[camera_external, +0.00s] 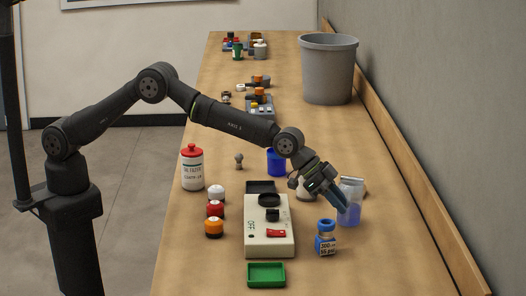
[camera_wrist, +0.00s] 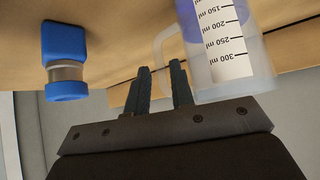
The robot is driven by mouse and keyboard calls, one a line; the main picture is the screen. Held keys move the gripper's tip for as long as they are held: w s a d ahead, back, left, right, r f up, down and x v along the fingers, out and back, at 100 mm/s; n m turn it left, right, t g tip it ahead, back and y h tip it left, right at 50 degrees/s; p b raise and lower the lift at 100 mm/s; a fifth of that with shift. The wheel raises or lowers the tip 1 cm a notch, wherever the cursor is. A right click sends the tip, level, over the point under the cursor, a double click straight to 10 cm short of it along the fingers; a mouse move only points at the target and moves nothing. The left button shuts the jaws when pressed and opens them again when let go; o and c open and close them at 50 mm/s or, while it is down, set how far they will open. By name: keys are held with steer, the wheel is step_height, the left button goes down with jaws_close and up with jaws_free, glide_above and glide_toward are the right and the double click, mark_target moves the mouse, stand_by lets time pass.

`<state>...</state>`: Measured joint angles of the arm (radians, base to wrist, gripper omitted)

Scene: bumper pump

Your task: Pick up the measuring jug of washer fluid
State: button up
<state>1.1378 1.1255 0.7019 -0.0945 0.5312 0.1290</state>
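The measuring jug (camera_external: 352,207) is clear with blue fluid and stands upright on the right side of the bench. In the wrist view the jug (camera_wrist: 226,45) appears upside down, with a millilitre scale on its side and its handle toward my fingers. My gripper (camera_external: 337,203) reaches down at the jug's left side. In the wrist view my gripper's two fingers (camera_wrist: 161,82) are apart, with the handle's outer bar showing at the gap between them. I cannot tell whether a finger touches the handle. One finger partly overlaps the jug's handle side.
A beige box (camera_external: 268,243) with a red switch lies to the left. A blue cup (camera_external: 276,162) and grey bin (camera_external: 328,70) stand farther back. A wall borders the right.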

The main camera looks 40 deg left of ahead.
mark_target(349, 198)
steer(key=shift+w+d+f, duration=0.1)
steer(key=shift+d+f, duration=0.25)
jaws_close()
steer(key=shift+r, duration=0.2)
steer(key=r, duration=0.4)
steer(key=shift+s, duration=0.2)
steer(key=s+a+r, duration=0.1)
steer(key=s+r, duration=0.5)
steer(key=s, duration=0.5)
steer(key=shift+r, duration=0.25)
